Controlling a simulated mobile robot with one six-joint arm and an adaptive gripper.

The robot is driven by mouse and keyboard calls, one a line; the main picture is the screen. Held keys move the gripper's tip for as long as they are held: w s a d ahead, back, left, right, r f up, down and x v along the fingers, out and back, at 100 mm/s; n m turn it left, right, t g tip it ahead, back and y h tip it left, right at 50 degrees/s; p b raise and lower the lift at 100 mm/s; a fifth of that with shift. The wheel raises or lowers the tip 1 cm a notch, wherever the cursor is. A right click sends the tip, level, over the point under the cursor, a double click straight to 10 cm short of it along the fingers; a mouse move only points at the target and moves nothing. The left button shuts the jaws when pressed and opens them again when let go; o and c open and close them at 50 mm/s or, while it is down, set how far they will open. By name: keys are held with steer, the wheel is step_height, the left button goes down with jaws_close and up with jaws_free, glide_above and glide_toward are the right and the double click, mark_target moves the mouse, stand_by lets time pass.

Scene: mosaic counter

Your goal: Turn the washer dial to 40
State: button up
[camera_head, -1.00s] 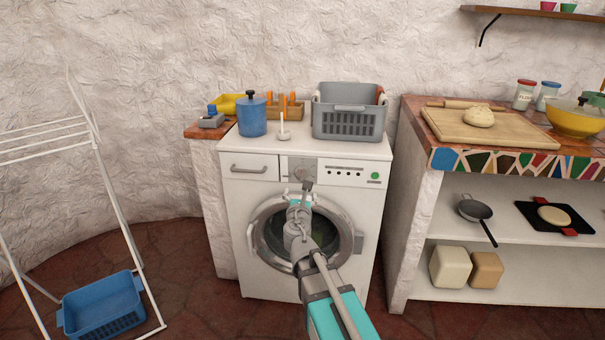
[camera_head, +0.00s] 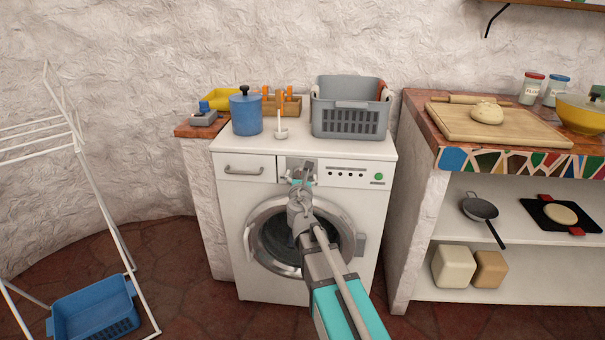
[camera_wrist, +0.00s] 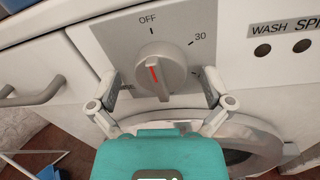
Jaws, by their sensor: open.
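The washer (camera_head: 345,225) stands against the wall with its round door facing me. Its dial (camera_wrist: 166,70) is a grey knob with a red line on a grey panel in the wrist view. The red line points up, close to the OFF mark and a little left of upright. The 30 mark is at its upper right; a further mark at the right is partly covered by my finger. My gripper (camera_wrist: 160,95) is open, one finger on each side of the dial, with visible gaps. In the head view my gripper (camera_head: 301,180) hides most of the dial.
Left of the panel is a drawer with a handle (camera_head: 244,170). Buttons (camera_head: 345,174) sit right of the dial. A grey basket (camera_head: 350,122), a blue pot (camera_head: 246,115) and a small white-handled item stand on the washer top. A tiled counter (camera_head: 500,160) is at the right, a drying rack at the left.

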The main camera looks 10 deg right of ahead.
steer(key=shift+w, duration=0.15)
steer(key=shift+d, duration=0.1)
steer(key=c, duration=1.1)
